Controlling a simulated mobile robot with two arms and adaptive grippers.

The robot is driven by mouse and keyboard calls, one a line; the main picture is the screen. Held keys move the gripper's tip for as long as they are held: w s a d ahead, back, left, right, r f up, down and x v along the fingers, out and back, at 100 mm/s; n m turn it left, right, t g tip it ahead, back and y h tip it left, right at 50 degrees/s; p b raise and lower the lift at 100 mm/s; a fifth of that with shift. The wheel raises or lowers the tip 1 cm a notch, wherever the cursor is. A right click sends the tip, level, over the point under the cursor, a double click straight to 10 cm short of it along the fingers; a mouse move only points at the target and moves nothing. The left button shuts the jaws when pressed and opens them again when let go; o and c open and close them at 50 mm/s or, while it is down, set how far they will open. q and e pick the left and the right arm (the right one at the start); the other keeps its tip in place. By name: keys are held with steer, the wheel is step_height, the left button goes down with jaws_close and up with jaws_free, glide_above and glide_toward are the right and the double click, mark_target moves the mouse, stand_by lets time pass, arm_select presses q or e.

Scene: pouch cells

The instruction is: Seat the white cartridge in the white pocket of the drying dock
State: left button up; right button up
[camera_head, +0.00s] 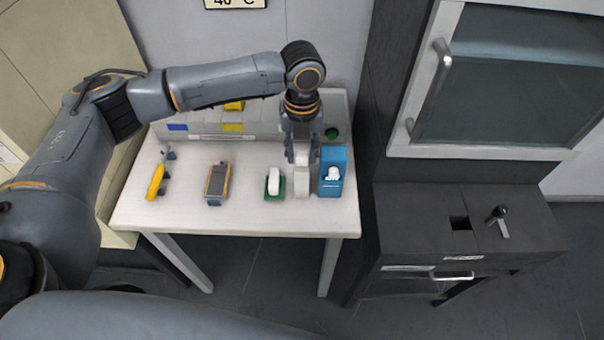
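The drying dock appears to be the long grey unit (205,128) along the back of the white table, with blue and yellow marks on its top. My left arm covers its right part, and I cannot make out a white pocket. My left gripper (301,160) points down over the right part of the table, in front of the dock. A small white block (302,184), probably the white cartridge, shows just below the fingers. I cannot tell whether the fingers hold it or whether it touches the table. My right gripper is out of view.
On the white table (240,221) are a yellow tool (156,181), a grey-yellow meter (217,181), a white item on a green base (274,182) and a blue box (333,165) close right of the gripper. A dark cabinet (460,225) stands at right.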

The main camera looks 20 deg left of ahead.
arm_select(q)
steer(key=shift+f, duration=0.5)
jaws_close()
steer(key=shift+r, duration=0.15)
